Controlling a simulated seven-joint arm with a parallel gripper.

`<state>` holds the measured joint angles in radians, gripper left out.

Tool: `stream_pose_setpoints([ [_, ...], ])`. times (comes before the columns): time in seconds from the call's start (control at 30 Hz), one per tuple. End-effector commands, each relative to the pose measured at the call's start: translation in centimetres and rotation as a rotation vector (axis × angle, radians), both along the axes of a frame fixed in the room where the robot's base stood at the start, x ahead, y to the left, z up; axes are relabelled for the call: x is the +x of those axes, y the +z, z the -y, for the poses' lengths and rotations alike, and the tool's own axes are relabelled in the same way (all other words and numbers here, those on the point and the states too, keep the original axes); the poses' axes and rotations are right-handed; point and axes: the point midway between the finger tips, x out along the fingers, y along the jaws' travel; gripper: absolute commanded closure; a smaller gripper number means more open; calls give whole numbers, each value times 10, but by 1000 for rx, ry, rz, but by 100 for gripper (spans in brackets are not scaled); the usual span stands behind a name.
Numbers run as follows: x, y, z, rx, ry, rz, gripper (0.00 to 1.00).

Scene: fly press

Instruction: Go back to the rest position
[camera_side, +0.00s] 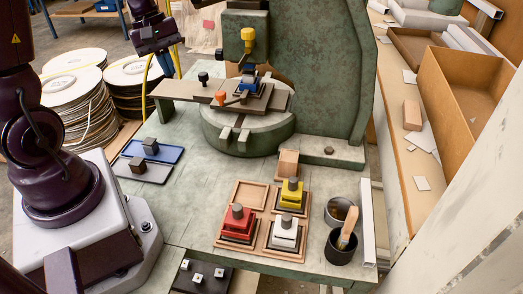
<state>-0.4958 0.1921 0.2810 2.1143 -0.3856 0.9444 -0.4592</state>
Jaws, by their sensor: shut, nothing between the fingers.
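My gripper (168,62) is at the upper left, shut and empty, raised over the left side of the green bench (185,215). It is left of the green fly press (325,70) and apart from it. A blue tool (249,84) sits on the press bed below the ram, which has a yellow part (248,38) at its top. A plate with an orange knob (220,97) lies in front of it. Red (238,224), yellow (291,194) and white (285,234) tools stand on wooden trays at the front.
An empty wooden tray (249,194) lies behind the red tool. The bench left of the trays is clear.

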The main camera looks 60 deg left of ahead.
Motion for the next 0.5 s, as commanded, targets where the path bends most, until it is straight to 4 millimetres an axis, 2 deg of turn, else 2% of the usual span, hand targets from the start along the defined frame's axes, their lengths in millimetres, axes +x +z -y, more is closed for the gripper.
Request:
stream_pose_setpoints([
  [0.03, -1, 11, 16, 35, -126, 31, 100],
  [0.17, -8, 38, 60, 148, -488, 108, 100],
  [0.3, -24, 64, 105, 306, -880, 198, 100],
  [0.4, -38, 79, 133, 425, -1106, 260, 100],
  [0.5, -50, 91, 153, 526, -1251, 318, 100],
])
